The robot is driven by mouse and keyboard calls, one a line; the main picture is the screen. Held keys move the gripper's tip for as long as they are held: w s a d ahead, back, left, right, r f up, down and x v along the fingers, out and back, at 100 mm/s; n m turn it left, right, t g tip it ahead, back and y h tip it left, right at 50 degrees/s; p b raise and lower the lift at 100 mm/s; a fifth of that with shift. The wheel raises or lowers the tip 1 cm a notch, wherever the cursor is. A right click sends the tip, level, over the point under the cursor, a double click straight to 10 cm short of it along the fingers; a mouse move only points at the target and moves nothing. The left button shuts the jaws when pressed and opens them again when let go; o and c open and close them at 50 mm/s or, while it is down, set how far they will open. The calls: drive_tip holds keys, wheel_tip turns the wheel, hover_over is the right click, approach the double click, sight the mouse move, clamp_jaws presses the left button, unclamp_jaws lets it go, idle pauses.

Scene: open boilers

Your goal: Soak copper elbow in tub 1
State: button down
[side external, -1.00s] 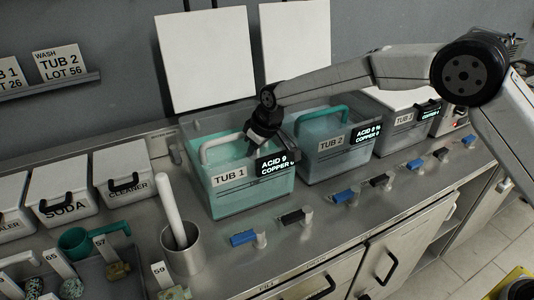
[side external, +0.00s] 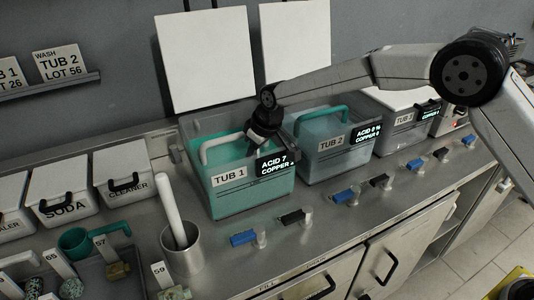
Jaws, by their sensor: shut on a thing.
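Tub 1 (side external: 240,196) is a clear-walled bath of teal liquid, its lid raised behind it. A white bar handle (side external: 219,145) runs over its opening. My gripper (side external: 252,136) points down over tub 1, at the right end of this handle, and is shut. It appears to be shut on the handle, but the fingertips are small and dark, and the arm partly covers the grip. I cannot make out a copper elbow in tub 1; the tub's front and the dark display (side external: 274,164), reading "ACID 7 COPPER", hide part of the inside.
Tub 2 (side external: 322,166) with a green handle (side external: 322,119) stands close on the right. Blue and black valve levers line the counter in front. At left are lidded boxes, a metal cup (side external: 182,252) with a white rod, and a tray of tagged parts.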

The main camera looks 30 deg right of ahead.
drive_tip(key=shift+r, duration=0.2)
wheel_tip(320, 180, up, 15)
drive_tip(key=shift+r, duration=0.2)
idle(2.2)
drive_tip(key=shift+d, duration=0.15)
idle(1.3)
